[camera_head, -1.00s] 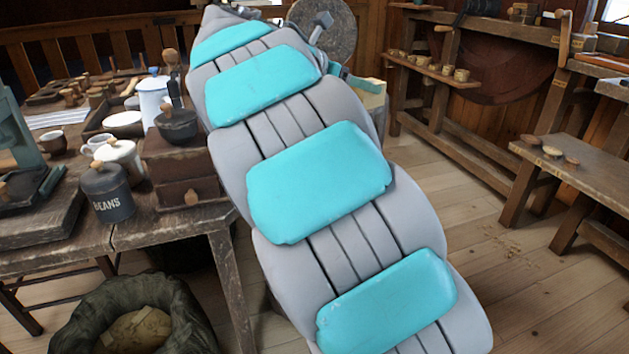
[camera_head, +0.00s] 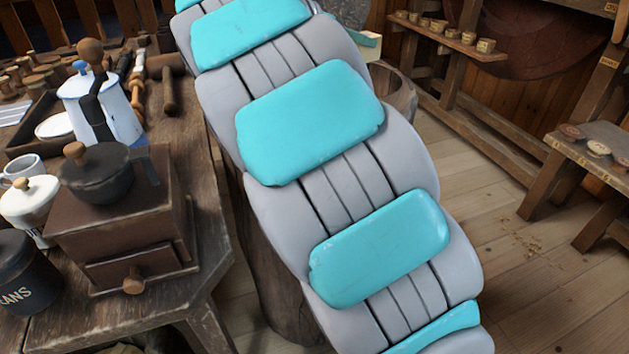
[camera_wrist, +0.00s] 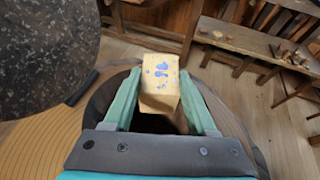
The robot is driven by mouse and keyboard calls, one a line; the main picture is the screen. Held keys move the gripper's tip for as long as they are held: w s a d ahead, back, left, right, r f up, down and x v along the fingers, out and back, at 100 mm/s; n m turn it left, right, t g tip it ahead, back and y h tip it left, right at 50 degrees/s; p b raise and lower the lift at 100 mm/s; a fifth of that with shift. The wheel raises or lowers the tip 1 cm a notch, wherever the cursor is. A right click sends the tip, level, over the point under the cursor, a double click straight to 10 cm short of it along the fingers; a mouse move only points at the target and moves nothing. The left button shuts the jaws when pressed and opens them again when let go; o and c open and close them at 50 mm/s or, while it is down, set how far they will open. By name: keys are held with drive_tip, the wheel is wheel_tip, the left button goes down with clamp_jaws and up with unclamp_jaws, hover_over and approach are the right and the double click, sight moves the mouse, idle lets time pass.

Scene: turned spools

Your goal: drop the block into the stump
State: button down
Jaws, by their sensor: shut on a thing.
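A pale wooden block (camera_wrist: 160,85) with blue marks sits between the green fingers of my gripper (camera_wrist: 158,100) in the wrist view. My gripper is shut on it. Below it is the brown stump (camera_wrist: 98,106), with a dark hollow partly hidden by the block and gripper. The block appears over this opening; its exact height above the rim is hard to tell. In the head view, a corner of the block (camera_head: 371,40) shows to the right of my arm, above the stump's rim (camera_head: 403,98).
A crowded worktable stands at left, with a coffee grinder (camera_head: 122,225), a white-and-blue pot (camera_head: 112,105) and jars. A speckled dark disc (camera_wrist: 40,45) is beside the stump in the wrist view.

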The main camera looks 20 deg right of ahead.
drive_tip(key=shift+s+f+b, duration=0.1)
drive_tip(key=shift+f+b, duration=0.8)
drive_tip(key=shift+f, duration=1.95)
drive_tip(key=shift+c, duration=0.6)
unclamp_jaws()
drive_tip(key=v, duration=0.8)
